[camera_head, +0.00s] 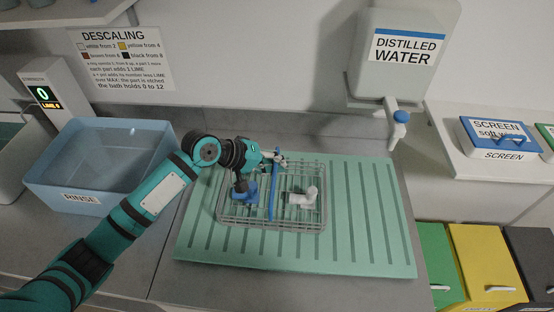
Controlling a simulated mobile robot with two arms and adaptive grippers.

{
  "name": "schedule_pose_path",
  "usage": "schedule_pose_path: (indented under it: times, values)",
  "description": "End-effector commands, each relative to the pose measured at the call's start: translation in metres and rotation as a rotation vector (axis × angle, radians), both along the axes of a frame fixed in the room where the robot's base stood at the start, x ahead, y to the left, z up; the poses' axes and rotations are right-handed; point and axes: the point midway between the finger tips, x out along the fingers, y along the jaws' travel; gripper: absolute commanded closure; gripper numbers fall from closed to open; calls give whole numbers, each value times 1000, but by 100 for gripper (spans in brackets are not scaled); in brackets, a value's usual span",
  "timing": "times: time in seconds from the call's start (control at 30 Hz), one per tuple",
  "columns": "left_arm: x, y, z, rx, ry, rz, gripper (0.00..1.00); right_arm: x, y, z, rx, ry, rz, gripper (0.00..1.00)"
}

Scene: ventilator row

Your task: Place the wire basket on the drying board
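The wire basket (310,224) is in the middle of the head view, over the left half of the green ribbed drying board (365,235). It looks level; whether it touches the board is hard to tell. A blue bar (272,200), seemingly its handle, crosses the middle. A blue part (245,190) lies in its left side and a white elbow-shaped part (302,197) in its right side. My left gripper (279,158) is at the bar's far end, above the basket's back edge. Its fingers are too small to tell whether they grip the bar. My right gripper is not in view.
A blue rinse tub (88,199) stands left of the board. A distilled water tank (405,50) with a tap (397,122) hangs behind. A blue-lidded screen box (500,133) is on the right, above green, yellow and dark bins (485,262). The board's right half is clear.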

Motion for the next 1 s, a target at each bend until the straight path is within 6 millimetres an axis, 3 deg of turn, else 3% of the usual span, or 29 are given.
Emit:
schedule_pose_path:
  times: [0.23,0.47,0.77,1.0]
  values:
    - [0,0,0,-2,-2,0,100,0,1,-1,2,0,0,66]
    - [0,0,0,-1,-2,0,71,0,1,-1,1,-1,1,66]
    - [0,1,2,0,-2,-1,71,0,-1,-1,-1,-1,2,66]
    - [-13,26,22,2,-5,1,71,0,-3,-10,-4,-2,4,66]
